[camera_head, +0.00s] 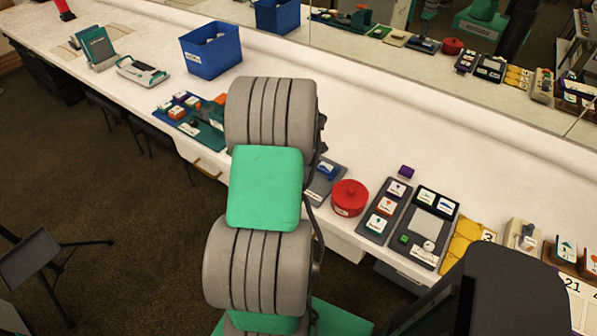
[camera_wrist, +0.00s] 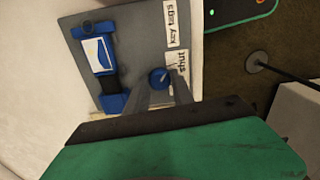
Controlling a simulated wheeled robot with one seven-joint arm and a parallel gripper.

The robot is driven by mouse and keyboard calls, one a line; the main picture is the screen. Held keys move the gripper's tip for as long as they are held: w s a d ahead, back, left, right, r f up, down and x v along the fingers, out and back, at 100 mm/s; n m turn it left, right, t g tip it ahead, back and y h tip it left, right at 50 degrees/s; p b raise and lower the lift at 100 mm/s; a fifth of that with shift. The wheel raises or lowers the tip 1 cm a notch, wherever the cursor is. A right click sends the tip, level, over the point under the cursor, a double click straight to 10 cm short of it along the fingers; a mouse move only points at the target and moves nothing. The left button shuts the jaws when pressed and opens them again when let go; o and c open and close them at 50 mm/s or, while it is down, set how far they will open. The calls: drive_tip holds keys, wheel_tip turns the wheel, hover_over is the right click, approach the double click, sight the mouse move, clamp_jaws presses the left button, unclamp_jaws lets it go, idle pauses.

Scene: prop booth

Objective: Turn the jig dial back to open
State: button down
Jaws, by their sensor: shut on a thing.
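The jig is a grey plate (camera_wrist: 135,25) with blue parts, seen from above in the wrist view. It also shows in the head view (camera_head: 338,176), partly hidden behind my arm. Its small round blue dial (camera_wrist: 159,75) has a pale pointer line and sits near the plate's edge. A "shut" label (camera_wrist: 183,66) is beside the dial, and a "key tags" label lies further along. A blue clamp (camera_wrist: 112,103) with a white tag (camera_wrist: 97,55) is on the plate. My gripper (camera_wrist: 161,88) is shut on the dial, one finger at each side. The head view hides my gripper.
A red round tin (camera_head: 349,198), a grey tray of tags (camera_head: 375,225) and a dark tray (camera_head: 448,215) stand right of the jig. A teal board (camera_head: 205,135) and a blue bin (camera_head: 211,52) are to the left. The counter behind the jig is clear.

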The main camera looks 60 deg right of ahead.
drive_tip(key=shift+m, duration=0.4)
drive_tip(key=m, duration=0.9)
drive_tip(key=shift+b, duration=0.4)
drive_tip(key=m, duration=1)
drive_tip(key=c, duration=1.1)
unclamp_jaws()
drive_tip(key=shift+r, duration=0.1)
